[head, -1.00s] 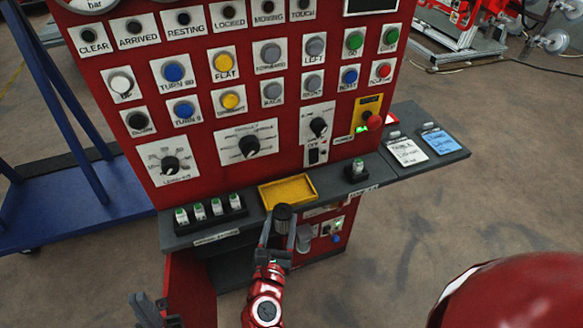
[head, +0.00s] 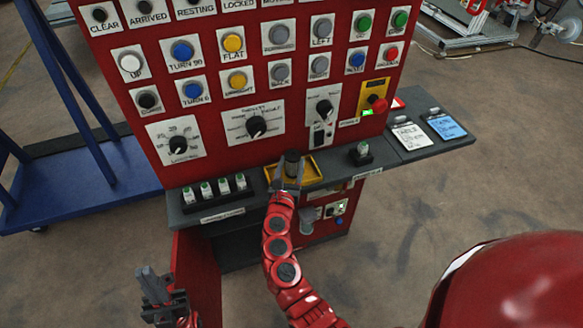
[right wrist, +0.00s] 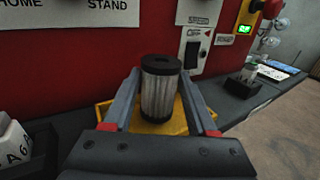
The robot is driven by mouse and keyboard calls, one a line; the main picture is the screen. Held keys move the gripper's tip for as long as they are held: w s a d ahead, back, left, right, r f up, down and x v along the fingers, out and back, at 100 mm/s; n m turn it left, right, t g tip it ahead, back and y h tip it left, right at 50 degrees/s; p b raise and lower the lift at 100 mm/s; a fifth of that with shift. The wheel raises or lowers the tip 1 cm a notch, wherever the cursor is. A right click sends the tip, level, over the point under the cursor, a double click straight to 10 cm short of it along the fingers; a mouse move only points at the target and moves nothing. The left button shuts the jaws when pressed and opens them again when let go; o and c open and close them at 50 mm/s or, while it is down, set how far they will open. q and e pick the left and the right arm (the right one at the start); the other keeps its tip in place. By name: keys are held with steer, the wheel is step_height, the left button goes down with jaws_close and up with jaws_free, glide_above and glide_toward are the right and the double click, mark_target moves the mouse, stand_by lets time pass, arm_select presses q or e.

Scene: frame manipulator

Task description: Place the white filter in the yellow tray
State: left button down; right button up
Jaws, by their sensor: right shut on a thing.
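The filter (right wrist: 161,92) is an upright cylinder with a pale grey ribbed body and black end caps. My right gripper (head: 287,186) has a finger on each side of it and is shut on it. In the head view the filter (head: 292,163) looks mostly dark and stands over the yellow tray (head: 313,168). The tray also shows behind and around the filter in the right wrist view (right wrist: 104,110). The filter's lower end is partly hidden, so I cannot tell whether it touches the tray floor. My left gripper (head: 152,287) is low at the left, away from the shelf.
The tray sits on a dark grey shelf (head: 335,177) below a red panel of buttons and knobs. A rack (head: 216,190) with several small white-and-green items stands left of the tray. A single holder (head: 361,153) is to its right. Two clipboards (head: 411,135) lie further right.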

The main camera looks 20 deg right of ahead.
steer(key=shift+f, duration=0.45)
steer(key=shift+f, duration=0.1)
steer(key=o, duration=1.4)
steer(key=shift+c, duration=0.2)
steer(key=shift+s+a, duration=0.1)
steer(key=shift+s, duration=0.05)
steer(key=v, duration=1.1)
steer(key=shift+s+a+b, duration=0.15)
steer(key=shift+s+b, duration=0.2)
steer(key=shift+b, duration=0.1)
